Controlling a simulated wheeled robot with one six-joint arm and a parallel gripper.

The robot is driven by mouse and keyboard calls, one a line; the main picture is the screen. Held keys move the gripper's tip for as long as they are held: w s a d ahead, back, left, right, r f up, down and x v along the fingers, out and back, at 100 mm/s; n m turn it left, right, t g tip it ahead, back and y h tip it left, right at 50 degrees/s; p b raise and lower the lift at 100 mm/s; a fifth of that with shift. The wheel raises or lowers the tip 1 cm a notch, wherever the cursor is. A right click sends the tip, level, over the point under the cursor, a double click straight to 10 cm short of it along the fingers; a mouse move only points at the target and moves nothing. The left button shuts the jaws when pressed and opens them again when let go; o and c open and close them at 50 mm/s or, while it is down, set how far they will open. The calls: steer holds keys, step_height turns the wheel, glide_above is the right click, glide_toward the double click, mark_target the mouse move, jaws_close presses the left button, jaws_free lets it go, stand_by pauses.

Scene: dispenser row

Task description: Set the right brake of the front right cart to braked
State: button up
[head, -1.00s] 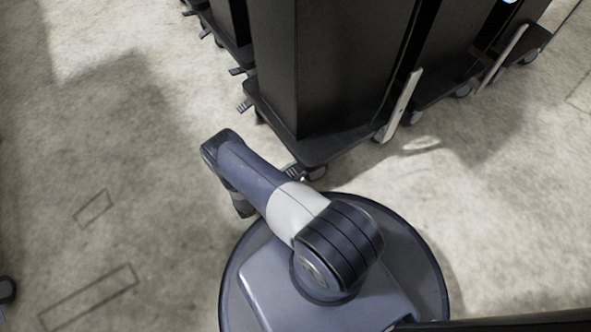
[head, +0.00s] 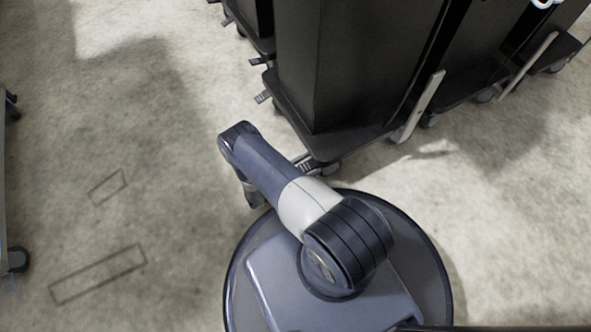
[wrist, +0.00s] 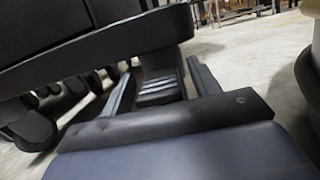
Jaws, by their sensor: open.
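The nearest dark cart shows in the head view, its flat black base (head: 345,142) on casters and its tall black body (head: 350,65) above. A ridged brake pedal (head: 304,163) sticks out at its near corner, close beside my arm. Two more pedals (head: 263,97) lie farther along the left side. In the wrist view my gripper (wrist: 160,68) is open, its fingers to either side of a ridged dark pedal (wrist: 160,90) under the cart's edge (wrist: 110,40). I cannot tell whether the fingers touch it, or whether the pedal is up or down.
More dark carts stand in a row behind and to the right, with a light upright bar (head: 420,108) between two of them. Part of a wheeled thing (head: 14,260) shows at the left edge. The floor (head: 130,180) between is clear.

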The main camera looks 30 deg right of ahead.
steer(key=r+v, duration=0.3)
steer(key=v, duration=1.1)
steer(key=shift+a+f, duration=0.2)
steer(key=shift+a, duration=0.35)
steer(key=d+y, duration=0.1)
steer(key=d, duration=0.9)
steer(key=d+y, duration=0.1)
steer(key=d, duration=0.4)
steer(key=shift+w+r+y, duration=0.25)
steer(key=shift+r+y, duration=0.05)
steer(key=shift+r, duration=0.1)
steer(key=shift+c, duration=0.6)
